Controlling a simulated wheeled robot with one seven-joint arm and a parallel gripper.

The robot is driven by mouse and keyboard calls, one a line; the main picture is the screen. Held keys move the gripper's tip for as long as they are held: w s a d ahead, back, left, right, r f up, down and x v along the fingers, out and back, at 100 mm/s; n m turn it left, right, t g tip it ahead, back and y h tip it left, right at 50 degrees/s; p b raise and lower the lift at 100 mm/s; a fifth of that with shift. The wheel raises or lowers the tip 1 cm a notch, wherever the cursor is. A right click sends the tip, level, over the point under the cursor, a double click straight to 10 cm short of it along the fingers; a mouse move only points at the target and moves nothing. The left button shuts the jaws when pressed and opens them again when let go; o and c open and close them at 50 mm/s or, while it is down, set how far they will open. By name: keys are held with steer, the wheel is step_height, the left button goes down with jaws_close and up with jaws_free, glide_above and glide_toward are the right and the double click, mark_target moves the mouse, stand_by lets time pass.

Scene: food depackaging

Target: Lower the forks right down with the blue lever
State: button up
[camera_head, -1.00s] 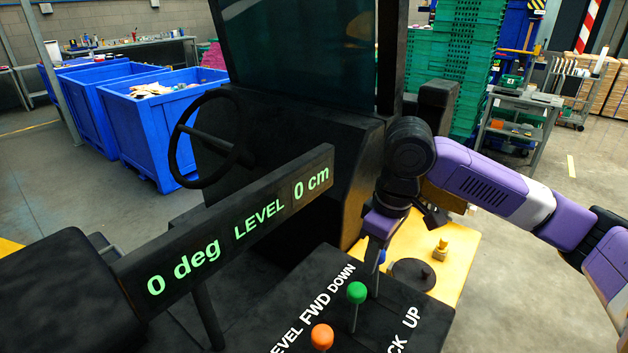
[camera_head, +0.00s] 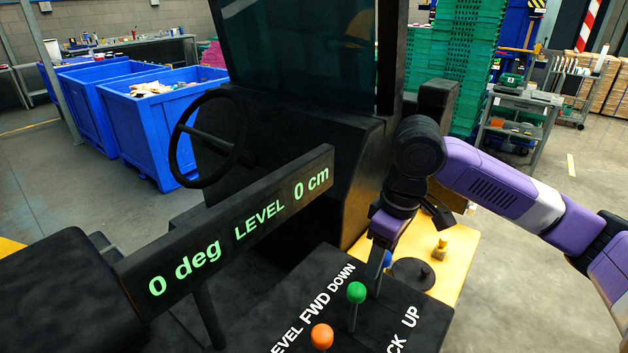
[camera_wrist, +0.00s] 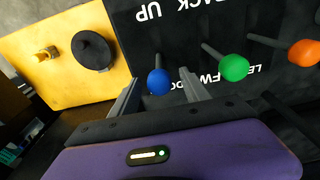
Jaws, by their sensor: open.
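The blue lever's knob (camera_wrist: 158,82) stands between the two fingers of my gripper (camera_wrist: 158,76) in the wrist view. The fingers are open, one on each side of it, and a gap shows on both sides. In the head view the blue knob (camera_head: 387,258) is mostly hidden behind my gripper. The display bar (camera_head: 236,230) reads 0 deg, LEVEL, 0 cm. The forks cannot be made out.
A green lever (camera_head: 356,292) and an orange lever (camera_head: 322,336) stand on the same black panel, the green one close to my gripper. A yellow surface (camera_head: 455,262) with a black disc lies beyond. A steering wheel (camera_head: 206,142) is at the left.

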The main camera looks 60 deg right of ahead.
steer(key=shift+s+r+p, duration=0.2)
steer(key=shift+r+p, duration=1.3)
steer(key=shift+r, duration=0.4)
steer(key=shift+s+r+p, duration=0.15)
steer(key=shift+r+p, duration=1.35)
steer(key=shift+r, duration=0.4)
steer(key=shift+f, duration=0.1)
